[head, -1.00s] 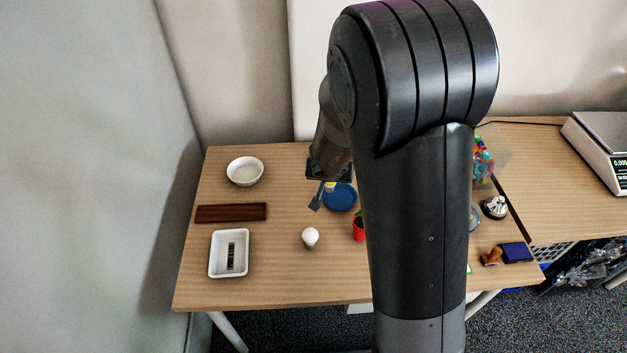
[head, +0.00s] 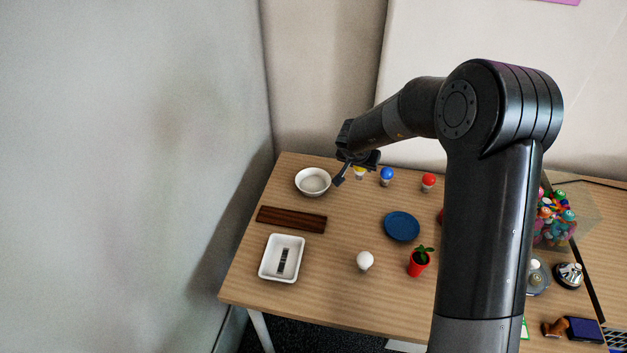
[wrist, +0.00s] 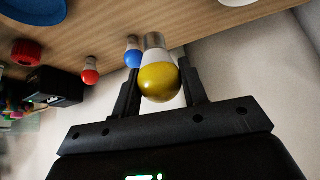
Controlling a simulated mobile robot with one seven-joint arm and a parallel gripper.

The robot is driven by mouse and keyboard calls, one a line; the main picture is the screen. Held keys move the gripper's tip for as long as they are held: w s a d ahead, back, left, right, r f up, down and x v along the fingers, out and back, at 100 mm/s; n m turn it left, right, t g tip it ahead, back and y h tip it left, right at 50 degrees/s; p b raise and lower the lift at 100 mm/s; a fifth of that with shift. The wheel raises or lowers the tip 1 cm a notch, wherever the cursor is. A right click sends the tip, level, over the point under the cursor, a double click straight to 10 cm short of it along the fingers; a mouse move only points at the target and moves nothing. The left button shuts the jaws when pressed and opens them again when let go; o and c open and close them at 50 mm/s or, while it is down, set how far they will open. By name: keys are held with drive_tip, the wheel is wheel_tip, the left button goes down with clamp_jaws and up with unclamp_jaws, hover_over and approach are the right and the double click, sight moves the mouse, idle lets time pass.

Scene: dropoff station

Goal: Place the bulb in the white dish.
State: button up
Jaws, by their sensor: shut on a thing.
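My gripper (head: 357,170) is shut on a yellow bulb (wrist: 160,82), held by its round end between the fingers with its pale base pointing away in the wrist view. In the head view the yellow bulb (head: 360,173) is partly hidden by the gripper. A round white bowl (head: 313,182) is at the back left of the table, just left of the gripper. A rectangular white tray (head: 266,262) with a dark striped mark inside is nearer the front; I cannot tell which one is the white dish. The bowl looks empty.
A blue bulb (head: 386,175) and red bulb (head: 428,181) stand right of the gripper. A white bulb (head: 365,260), potted plant (head: 418,264) and blue plate (head: 402,226) are farther forward. A dark wooden strip (head: 291,219) lies between bowl and tray. A wall borders the left.

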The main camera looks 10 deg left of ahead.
drive_tip(key=w+a, duration=0.3)
hover_over(313, 185)
wheel_tip(313, 185, down, 7)
drive_tip(key=shift+r, duration=0.1)
drive_tip(key=shift+f+m, duration=0.3)
drive_tip(key=shift+f, duration=1.4)
drive_tip(key=shift+f, duration=0.1)
drive_tip(key=o, duration=0.8)
